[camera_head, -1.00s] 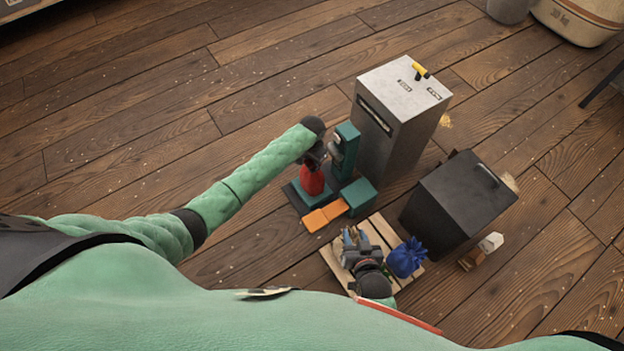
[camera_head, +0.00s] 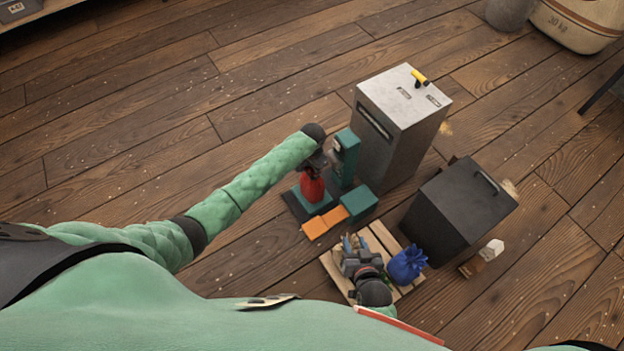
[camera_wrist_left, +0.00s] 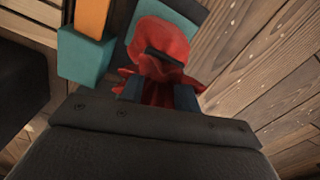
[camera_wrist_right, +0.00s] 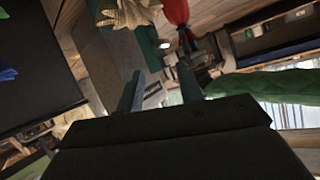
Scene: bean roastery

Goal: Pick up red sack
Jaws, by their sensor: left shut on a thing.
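The red sack (camera_head: 312,188) is at the teal plate (camera_head: 318,207) of a small scale-like machine. My left gripper (camera_head: 314,166) is shut on its gathered neck from above. In the left wrist view, the red sack (camera_wrist_left: 160,42) bulges beyond the closed fingers (camera_wrist_left: 160,92), with the teal plate behind it. I cannot tell whether its base touches the plate. The red sack also shows at the top of the right wrist view (camera_wrist_right: 175,12). My right gripper (camera_head: 360,262) is over the wooden pallet; its fingers (camera_wrist_right: 158,90) are apart with nothing between them.
A teal post (camera_head: 346,152) stands close right of the sack, before a tall grey metal box (camera_head: 385,140). A blue sack (camera_head: 407,265) sits on the pallet (camera_head: 383,238) beside a dark bin (camera_head: 455,210). Floor at left is clear.

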